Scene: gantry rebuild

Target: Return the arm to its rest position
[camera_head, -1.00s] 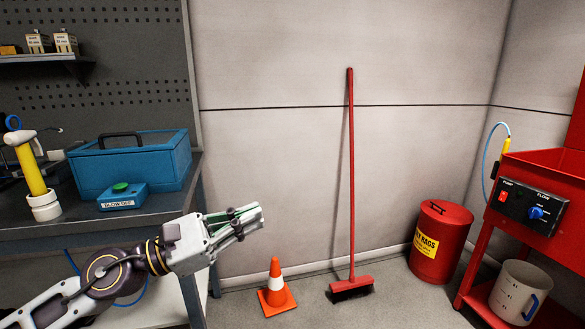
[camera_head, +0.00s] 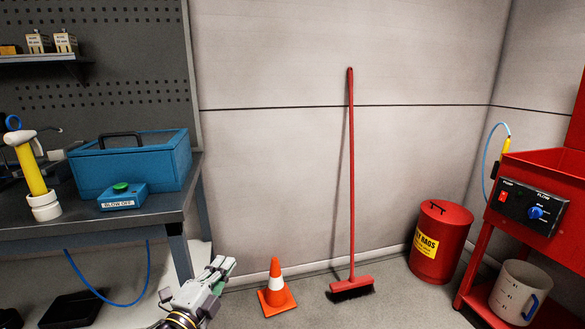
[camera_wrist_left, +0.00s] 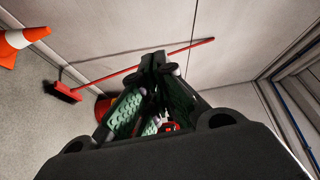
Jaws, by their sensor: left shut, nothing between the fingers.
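My left gripper (camera_head: 222,266) is low in the head view, left of the orange cone, below and to the right of the bench's front corner. Its fingers are together with nothing between them. In the left wrist view the fingers (camera_wrist_left: 158,62) converge at their tips, with green pads on the inner sides. Most of my left arm is below the frame's bottom edge. My right gripper is not in any view.
The workbench (camera_head: 110,226) at left holds a blue toolbox (camera_head: 165,160), a BLOW OFF button box (camera_head: 122,196) and a yellow-handled tool (camera_head: 30,168). An orange cone (camera_head: 276,285), a broom (camera_head: 351,180), a red rag can (camera_head: 438,245) and a red cart (camera_head: 478,255) stand beyond.

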